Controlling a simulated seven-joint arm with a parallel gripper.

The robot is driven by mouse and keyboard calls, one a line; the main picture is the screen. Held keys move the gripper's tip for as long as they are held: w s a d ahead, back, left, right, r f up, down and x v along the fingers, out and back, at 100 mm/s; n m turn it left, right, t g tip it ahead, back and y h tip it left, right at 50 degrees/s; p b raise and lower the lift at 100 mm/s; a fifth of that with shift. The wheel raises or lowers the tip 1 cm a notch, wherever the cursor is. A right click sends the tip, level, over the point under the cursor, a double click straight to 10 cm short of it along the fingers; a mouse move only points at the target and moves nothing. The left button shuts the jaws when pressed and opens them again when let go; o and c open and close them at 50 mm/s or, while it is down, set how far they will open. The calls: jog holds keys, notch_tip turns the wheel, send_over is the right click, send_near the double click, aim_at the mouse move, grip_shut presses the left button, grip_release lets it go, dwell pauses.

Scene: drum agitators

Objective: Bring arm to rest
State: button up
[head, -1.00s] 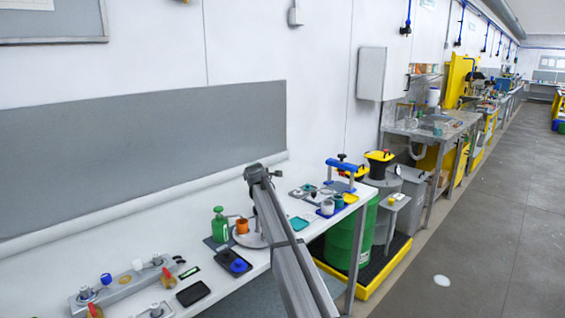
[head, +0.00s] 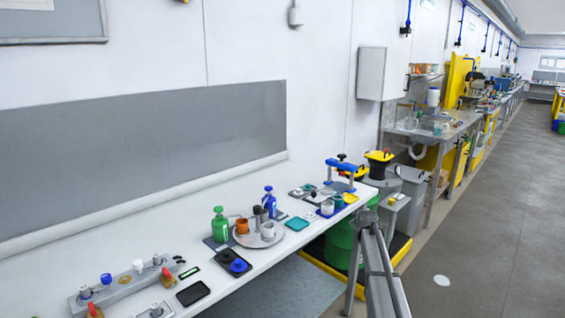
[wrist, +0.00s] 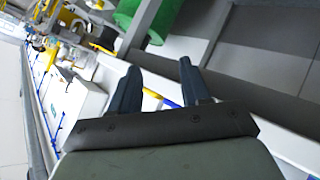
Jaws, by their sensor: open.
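My arm (head: 378,265) shows in the head view at the lower right, in front of the bench's right end, reaching up from the bottom edge. My gripper (wrist: 160,82) shows in the wrist view with its two dark fingers apart and nothing between them. The fingers point toward the area beside the bench, with the green drum (wrist: 180,15) beyond them. In the head view the fingertips cannot be made out.
The white bench (head: 150,225) carries a green bottle (head: 220,225), a blue bottle (head: 269,202), a round grey tray (head: 243,240) and a blue clamp frame (head: 345,170). Drums stand on a yellow-edged pallet (head: 400,248) past its end. The grey floor (head: 480,230) at the right is clear.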

jog(key=s+a+f+m+g+y, duration=0.1)
jog(key=s+a+f+g, duration=0.2)
jog(key=s+f, duration=0.85)
jog(key=s+a+f+m+g, duration=0.1)
jog(key=s+a+f+g, duration=0.2)
jog(key=s+f, duration=0.85)
jog(key=s+a+f+m+g+y, duration=0.15)
jog(key=s+a+f, duration=0.25)
jog(key=s+f, duration=0.75)
jog(key=s+a+f+g, duration=0.1)
jog(key=s+f+g, duration=0.1)
jog(key=s+f, duration=0.35)
jog(key=s+a+f+m+g, duration=0.1)
jog(key=s+f+g, duration=0.1)
jog(key=s, duration=0.7)
jog(key=s+a+f+g, duration=0.1)
jog(key=s+f+g, duration=0.15)
jog(key=s, duration=0.55)
jog(key=s+a+m+g, duration=0.1)
jog(key=s+g, duration=0.3)
jog(key=s, duration=1.8)
jog(key=shift+a+f+m, duration=0.3)
jog(key=shift+a+m, duration=0.05)
jog(key=shift+a, duration=0.25)
